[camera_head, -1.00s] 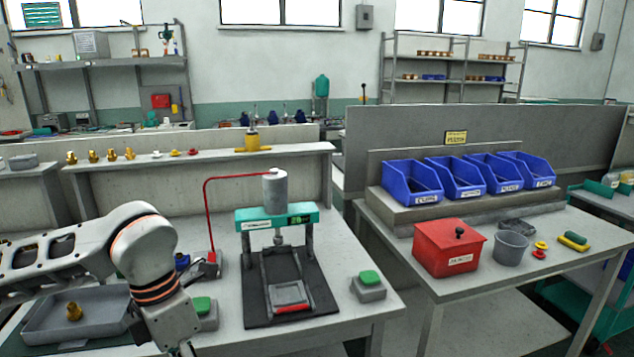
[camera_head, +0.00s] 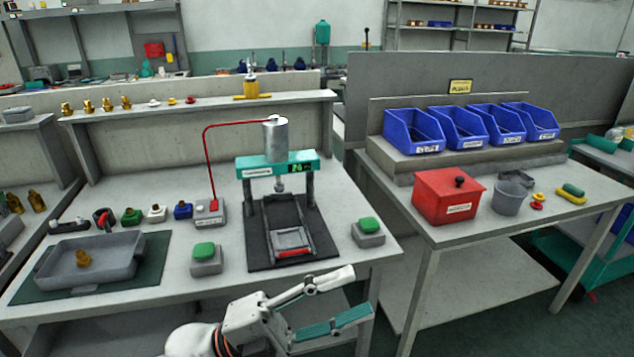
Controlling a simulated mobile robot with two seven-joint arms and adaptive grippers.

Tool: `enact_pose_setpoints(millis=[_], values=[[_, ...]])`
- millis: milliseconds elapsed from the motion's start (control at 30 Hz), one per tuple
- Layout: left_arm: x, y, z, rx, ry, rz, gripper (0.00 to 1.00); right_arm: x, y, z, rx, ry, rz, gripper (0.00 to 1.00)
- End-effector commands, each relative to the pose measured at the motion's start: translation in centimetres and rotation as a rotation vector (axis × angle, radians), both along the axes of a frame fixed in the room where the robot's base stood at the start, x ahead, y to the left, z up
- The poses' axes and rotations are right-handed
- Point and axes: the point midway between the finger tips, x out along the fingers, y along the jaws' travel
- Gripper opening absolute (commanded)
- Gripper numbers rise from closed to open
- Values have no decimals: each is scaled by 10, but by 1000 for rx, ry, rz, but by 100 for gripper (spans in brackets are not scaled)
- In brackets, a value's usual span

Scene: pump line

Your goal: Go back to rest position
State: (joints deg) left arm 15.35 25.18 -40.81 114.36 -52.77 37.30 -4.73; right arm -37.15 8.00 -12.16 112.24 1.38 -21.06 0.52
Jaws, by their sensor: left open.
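My left gripper (camera_head: 360,294) is in the camera_head view at the bottom middle, in front of the table's front edge and below the press. Its two fingers are spread apart and point right, with nothing between them. The lower finger has a teal pad. My white left arm comes in from the bottom edge. My right gripper is out of view.
A teal press (camera_head: 275,165) stands on the left table, with green-topped buttons (camera_head: 204,258) (camera_head: 369,232) on either side. A grey tray (camera_head: 125,268) holds a brass part (camera_head: 83,258). A red box (camera_head: 446,197) and blue bins (camera_head: 413,131) are on the right table.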

Motion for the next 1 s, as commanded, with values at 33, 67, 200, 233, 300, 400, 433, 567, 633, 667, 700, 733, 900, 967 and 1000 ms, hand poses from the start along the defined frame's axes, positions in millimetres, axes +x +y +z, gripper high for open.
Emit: enact_pose_setpoints(millis=[33, 67, 200, 233, 300, 400, 433, 567, 633, 667, 700, 733, 900, 967, 1000], values=[[15, 10, -11, -52, 108, 76, 43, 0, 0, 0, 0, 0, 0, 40], [25, 18, -19, -78, 170, 123, 43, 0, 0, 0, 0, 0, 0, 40], [63, 61, -74, -177, 471, 340, 43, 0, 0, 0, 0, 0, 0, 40], [68, 72, -90, -193, 540, 387, 43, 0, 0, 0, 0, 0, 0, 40], [75, 99, -133, -223, 699, 497, 43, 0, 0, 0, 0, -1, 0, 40], [70, 136, -200, -249, 924, 642, 43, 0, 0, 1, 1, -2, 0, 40], [65, 147, -220, -254, 988, 683, 43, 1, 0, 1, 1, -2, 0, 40], [28, 187, -302, -257, 1246, 838, 43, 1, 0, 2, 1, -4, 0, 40], [3, 205, -339, -251, 1365, 906, 43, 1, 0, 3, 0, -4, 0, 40], [-7, 211, -353, -248, 1409, 931, 43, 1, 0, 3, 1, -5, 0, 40], [-21, 218, -368, -245, 1464, 960, 43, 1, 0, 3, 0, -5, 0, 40], [-30, 223, -378, -243, 1500, 979, 43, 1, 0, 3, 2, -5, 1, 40], [-67, 239, -412, -230, 1626, 1044, 43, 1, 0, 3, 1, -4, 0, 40], [-72, 241, -416, -230, 1642, 1051, 43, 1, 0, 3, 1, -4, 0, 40], [-73, 241, -417, -229, 1647, 1054, 43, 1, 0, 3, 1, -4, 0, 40]])
